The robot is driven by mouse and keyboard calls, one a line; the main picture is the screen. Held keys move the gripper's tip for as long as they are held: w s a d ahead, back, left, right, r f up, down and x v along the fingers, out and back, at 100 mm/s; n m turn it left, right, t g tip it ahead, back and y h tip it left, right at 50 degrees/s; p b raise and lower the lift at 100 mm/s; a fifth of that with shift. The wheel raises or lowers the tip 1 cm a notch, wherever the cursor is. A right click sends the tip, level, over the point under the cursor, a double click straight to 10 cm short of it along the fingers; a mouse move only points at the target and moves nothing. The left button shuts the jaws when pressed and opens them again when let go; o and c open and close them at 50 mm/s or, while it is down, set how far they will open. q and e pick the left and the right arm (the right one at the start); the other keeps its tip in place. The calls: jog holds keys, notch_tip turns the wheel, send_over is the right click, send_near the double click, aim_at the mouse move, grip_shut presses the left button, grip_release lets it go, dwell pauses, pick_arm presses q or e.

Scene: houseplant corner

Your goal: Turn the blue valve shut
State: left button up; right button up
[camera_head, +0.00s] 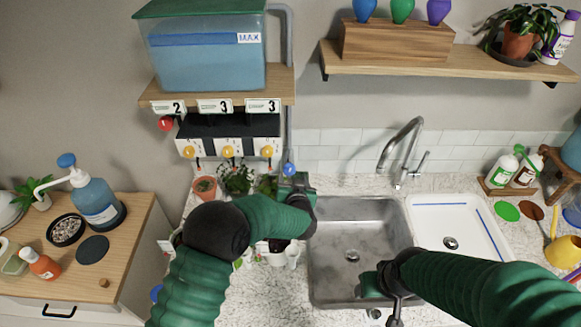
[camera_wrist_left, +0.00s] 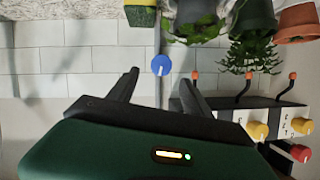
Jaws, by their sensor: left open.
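The blue valve (camera_head: 289,169) is a small round knob on the grey pipe, at the backsplash left of the sink. In the left wrist view, which looks upside down, the blue valve (camera_wrist_left: 161,65) has a white line on its face. My left gripper (camera_head: 296,182) is just in front of and below the valve in the head view. In the left wrist view my left gripper (camera_wrist_left: 160,77) is open and its two fingers flank the valve; I cannot tell whether they touch it. My right gripper (camera_head: 381,288) is over the front of the sink, its jaws unclear.
A water tank (camera_head: 205,55) stands on a shelf above a panel with yellow knobs (camera_head: 228,152) and a red knob (camera_head: 165,123). Potted plants (camera_head: 236,178) crowd the counter left of the valve. The sink (camera_head: 345,235) and faucet (camera_head: 402,150) are right.

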aim_at(289, 170)
pick_arm(q)
jog(key=x, duration=0.7)
jog(key=shift+d+f+p, duration=0.15)
jog(key=shift+d+p, duration=0.05)
jog(key=shift+p, duration=0.1)
jog(key=shift+w+a, duration=0.15)
jog(key=shift+w, duration=0.2)
jog(key=shift+w+a, duration=0.2)
jog(key=shift+a, duration=0.05)
jog(key=shift+w+f, duration=0.1)
jog(key=shift+f, duration=0.05)
pick_arm(e)
jog(key=shift+w+a+r, duration=0.2)
jog(key=shift+w+r, duration=0.05)
jog(key=shift+r, duration=0.2)
